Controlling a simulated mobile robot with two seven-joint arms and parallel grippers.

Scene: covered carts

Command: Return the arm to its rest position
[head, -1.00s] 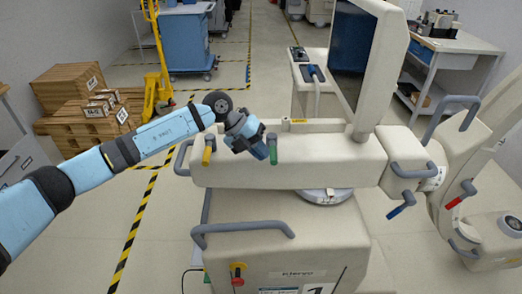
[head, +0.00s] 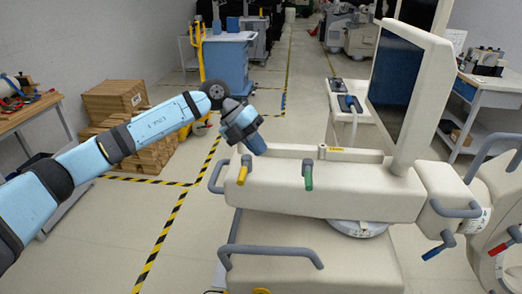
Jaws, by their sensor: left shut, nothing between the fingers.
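My left arm comes in from the left, light blue with dark joint bands. My left gripper (head: 256,144) is at its end, pointing down and to the right, shut and empty. It appears just above or beside the left end of the white machine (head: 350,190); I cannot tell whether they touch. The machine has a yellow handle (head: 244,170), a green handle (head: 308,175), grey rails and an upright dark screen (head: 396,85). My right gripper is not in view.
Wooden pallets with boxes (head: 113,97) stand behind my arm. A workbench (head: 30,113) is at the far left. A blue cart (head: 228,65) and a yellow pallet jack (head: 199,50) are at the back. Striped tape marks the open floor (head: 110,225) at left.

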